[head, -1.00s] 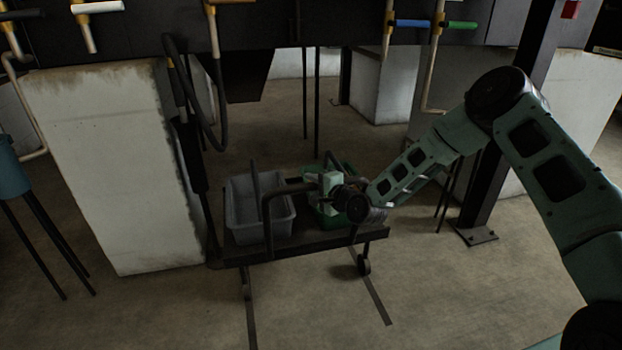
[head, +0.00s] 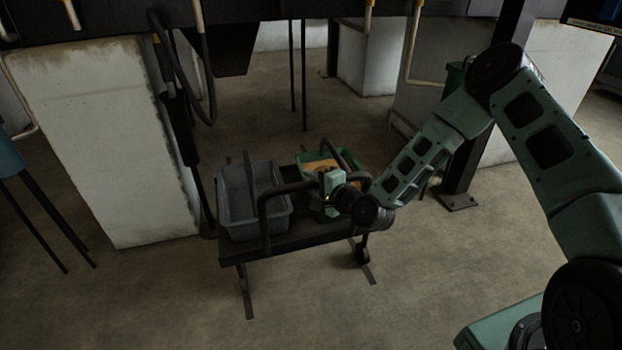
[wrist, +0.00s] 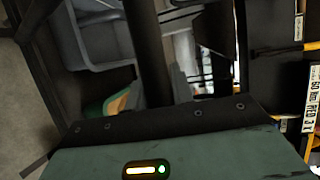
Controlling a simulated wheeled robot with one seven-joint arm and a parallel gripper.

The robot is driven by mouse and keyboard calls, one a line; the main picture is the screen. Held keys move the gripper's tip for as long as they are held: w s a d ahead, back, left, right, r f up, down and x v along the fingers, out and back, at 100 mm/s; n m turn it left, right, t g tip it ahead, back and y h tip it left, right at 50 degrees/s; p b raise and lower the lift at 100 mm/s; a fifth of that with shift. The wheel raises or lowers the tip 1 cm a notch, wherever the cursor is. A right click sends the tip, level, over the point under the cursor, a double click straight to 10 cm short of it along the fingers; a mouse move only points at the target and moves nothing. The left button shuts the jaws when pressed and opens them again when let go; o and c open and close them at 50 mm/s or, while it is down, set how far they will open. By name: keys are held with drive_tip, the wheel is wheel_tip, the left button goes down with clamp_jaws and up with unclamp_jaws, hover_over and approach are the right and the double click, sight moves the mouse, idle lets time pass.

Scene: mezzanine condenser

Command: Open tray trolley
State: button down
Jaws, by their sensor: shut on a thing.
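The tray trolley (head: 292,238) is a low dark cart on wheels, standing on the floor in the middle of the head view. A grey tray (head: 234,222) sits on its left side and a green tray (head: 345,158) with something orange-brown inside sits on its right. A dark bent-tube handle (head: 264,222) rises at the near side. My gripper (head: 326,182) is shut on the handle's top bar near its right end. In the wrist view the dark bar (wrist: 150,60) runs up from the gripper, whose fingertips are hidden.
A white concrete block (head: 105,150) stands close to the left of the trolley. A dark steel post (head: 462,185) with a floor plate stands to the right. The floor in front is clear.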

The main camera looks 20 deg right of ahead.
drive_tip(key=shift+f, duration=0.1)
drive_tip(key=c, duration=1.2)
unclamp_jaws()
drive_tip(key=p+v, duration=0.1)
drive_tip(key=v, duration=1.6)
drive_tip(key=shift+s+p, duration=0.15)
drive_tip(key=shift+p, duration=0.25)
drive_tip(key=shift+d, duration=0.1)
